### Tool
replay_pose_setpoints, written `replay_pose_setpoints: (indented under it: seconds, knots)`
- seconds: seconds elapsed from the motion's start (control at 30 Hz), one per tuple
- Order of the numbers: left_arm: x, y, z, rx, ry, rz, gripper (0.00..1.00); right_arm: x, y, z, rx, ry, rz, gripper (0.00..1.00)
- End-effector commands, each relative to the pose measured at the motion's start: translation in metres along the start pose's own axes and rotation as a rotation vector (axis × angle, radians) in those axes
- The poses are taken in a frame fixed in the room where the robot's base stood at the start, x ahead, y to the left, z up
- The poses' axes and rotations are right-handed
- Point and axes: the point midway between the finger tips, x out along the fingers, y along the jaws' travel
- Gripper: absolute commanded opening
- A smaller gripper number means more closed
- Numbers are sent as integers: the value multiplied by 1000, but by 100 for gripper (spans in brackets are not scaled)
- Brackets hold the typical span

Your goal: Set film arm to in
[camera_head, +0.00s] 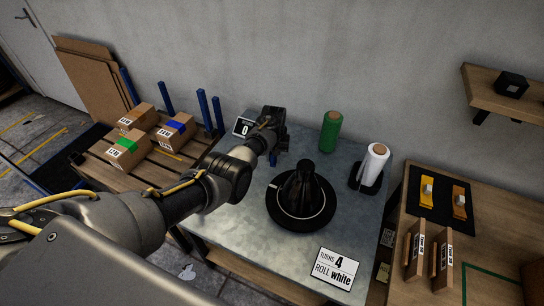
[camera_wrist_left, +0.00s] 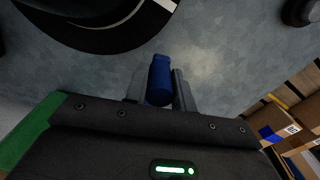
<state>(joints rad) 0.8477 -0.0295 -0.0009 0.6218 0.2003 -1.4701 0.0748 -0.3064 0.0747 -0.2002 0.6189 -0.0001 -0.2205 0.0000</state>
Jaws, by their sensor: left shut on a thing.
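My left gripper (camera_head: 271,152) is at the back left of the grey metal table (camera_head: 232,205). In the left wrist view its fingers (camera_wrist_left: 160,88) are shut on a blue cylindrical grip (camera_wrist_left: 160,78), which looks like the film arm's handle. The rest of the film arm is hidden behind my gripper and wrist. A black turntable (camera_head: 272,208) with a white ring carries a dark wrapped, cone-like load (camera_head: 303,182), to the right and in front of the gripper. Its black edge also shows in the left wrist view (camera_wrist_left: 110,42). My right gripper is not in view.
A green film roll (camera_head: 330,132) and a white roll (camera_head: 373,163) stand at the table's back right. A "0" display (camera_head: 243,128) stands beside my wrist. A sign (camera_head: 336,268) reads "TURNS 4 ROLL white". Boxes on a pallet (camera_head: 95,172) lie left.

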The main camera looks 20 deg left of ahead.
Motion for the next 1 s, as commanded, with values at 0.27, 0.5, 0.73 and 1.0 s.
replay_pose_setpoints:
  seconds: [0.27,0.5,0.73,1.0]
  knots:
    - [-1,2,-1,4,5,4,47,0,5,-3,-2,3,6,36]
    - [-2,0,0,1,3,2,47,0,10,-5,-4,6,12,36]
    - [-34,2,-1,3,8,2,47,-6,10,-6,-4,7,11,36]
    - [-84,2,-1,3,7,3,47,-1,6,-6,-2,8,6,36]
